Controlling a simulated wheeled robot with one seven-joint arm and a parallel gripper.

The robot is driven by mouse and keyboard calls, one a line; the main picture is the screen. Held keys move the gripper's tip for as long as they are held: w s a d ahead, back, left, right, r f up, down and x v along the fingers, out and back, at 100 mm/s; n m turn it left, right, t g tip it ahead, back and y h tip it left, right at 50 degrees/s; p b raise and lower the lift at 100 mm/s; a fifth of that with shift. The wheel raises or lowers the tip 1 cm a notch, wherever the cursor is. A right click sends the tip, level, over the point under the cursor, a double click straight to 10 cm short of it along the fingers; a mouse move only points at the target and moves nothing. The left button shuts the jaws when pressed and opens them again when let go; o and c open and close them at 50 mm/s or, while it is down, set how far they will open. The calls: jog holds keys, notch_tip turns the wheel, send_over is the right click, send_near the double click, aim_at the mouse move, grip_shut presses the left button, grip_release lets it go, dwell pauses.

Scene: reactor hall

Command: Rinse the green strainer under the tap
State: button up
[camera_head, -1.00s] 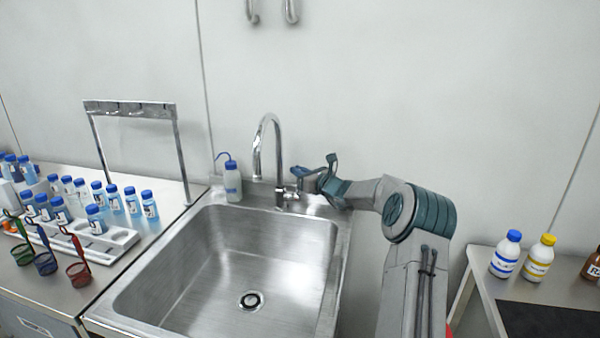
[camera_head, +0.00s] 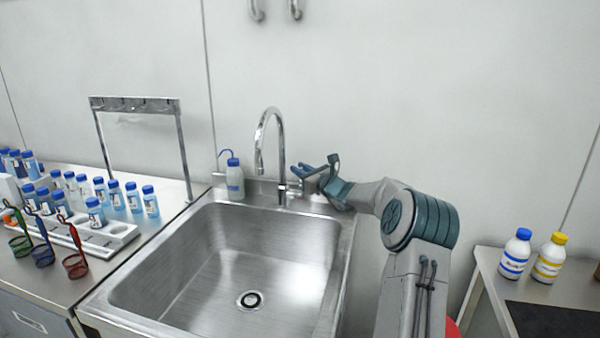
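The green strainer (camera_head: 20,244) stands on the left counter at the picture's left edge, its thin handle leaning up to the left. A blue strainer (camera_head: 43,255) and a red strainer (camera_head: 76,265) are beside it. The chrome tap (camera_head: 270,145) rises behind the steel sink (camera_head: 215,270), its spout curving over the basin. No water shows. My gripper (camera_head: 308,170) is just right of the tap's base, at about the height of its side lever, far from the strainers. It looks empty. I cannot tell whether its fingers touch the lever or how far apart they are.
A rack (camera_head: 120,232) and several blue-capped vials fill the left counter, with a metal hook frame (camera_head: 135,104) behind. A wash bottle (camera_head: 235,182) stands left of the tap. The basin is empty. Bottles (camera_head: 515,255) stand on the right table.

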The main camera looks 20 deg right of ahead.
dwell(0.3)
jog(key=b+v, duration=0.1)
jog(key=v, duration=1.3)
jog(key=shift+b, duration=0.35)
jog(key=shift+w, duration=0.1)
